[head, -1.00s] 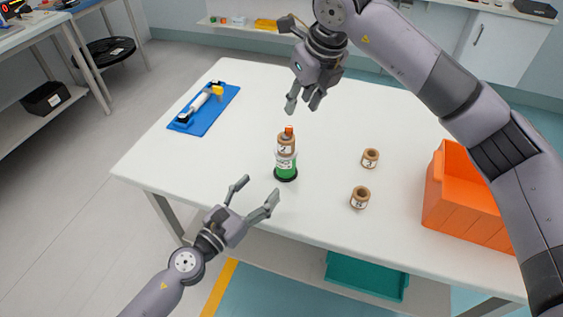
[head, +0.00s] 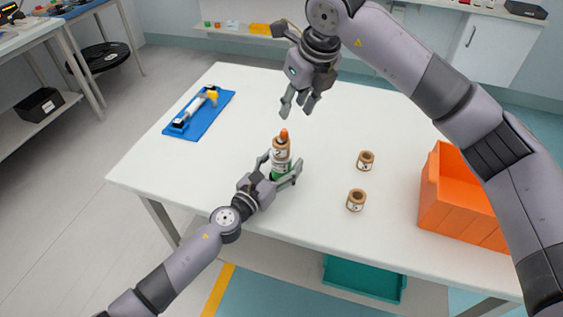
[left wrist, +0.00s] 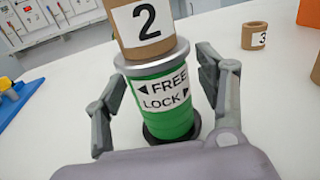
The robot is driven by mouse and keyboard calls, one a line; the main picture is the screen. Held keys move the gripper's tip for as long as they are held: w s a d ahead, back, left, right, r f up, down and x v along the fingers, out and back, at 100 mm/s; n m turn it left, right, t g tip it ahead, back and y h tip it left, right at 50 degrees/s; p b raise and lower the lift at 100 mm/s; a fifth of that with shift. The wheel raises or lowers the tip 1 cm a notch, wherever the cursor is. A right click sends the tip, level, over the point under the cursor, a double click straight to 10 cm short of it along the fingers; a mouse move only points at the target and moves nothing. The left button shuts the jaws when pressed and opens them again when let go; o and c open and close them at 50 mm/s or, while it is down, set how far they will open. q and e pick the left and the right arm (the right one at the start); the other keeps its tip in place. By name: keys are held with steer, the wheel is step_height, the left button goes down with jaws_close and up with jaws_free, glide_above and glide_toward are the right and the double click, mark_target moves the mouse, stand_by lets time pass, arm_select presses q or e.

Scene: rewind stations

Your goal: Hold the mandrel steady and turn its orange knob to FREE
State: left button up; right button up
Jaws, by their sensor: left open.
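The mandrel (left wrist: 163,100) stands upright on the white table, with a green body, a silver flange and a FREE/LOCK label. It also shows in the head view (head: 277,173). A brown core marked 2 (left wrist: 143,25) sits on top of it. The orange knob (head: 284,134) is at its top in the head view and is out of the left wrist view. My left gripper (head: 280,170) is open, with its fingers on either side of the green body; I cannot tell whether they touch it. My right gripper (head: 298,107) hangs above and behind the knob, fingers apart and empty.
Two brown cores (head: 366,160) (head: 356,200) stand to the right of the mandrel. An orange bin (head: 455,200) is at the table's right. A blue mat (head: 199,115) with a white-and-yellow tool lies at the left. The table between them is clear.

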mark_target(284, 130)
arm_select(q)
steer(key=c, duration=1.5)
arm_select(e)
steer(key=shift+o, duration=0.3)
arm_select(q)
steer(key=shift+o, duration=0.2)
arm_select(e)
steer(key=w+a+r+n+g+h, duration=0.2)
steer(key=w+r+n+g, duration=0.1)
steer(key=n, duration=1.1)
steer(key=f, duration=1.2)
steer(key=shift+w+a, duration=0.15)
steer(key=shift+a, duration=0.05)
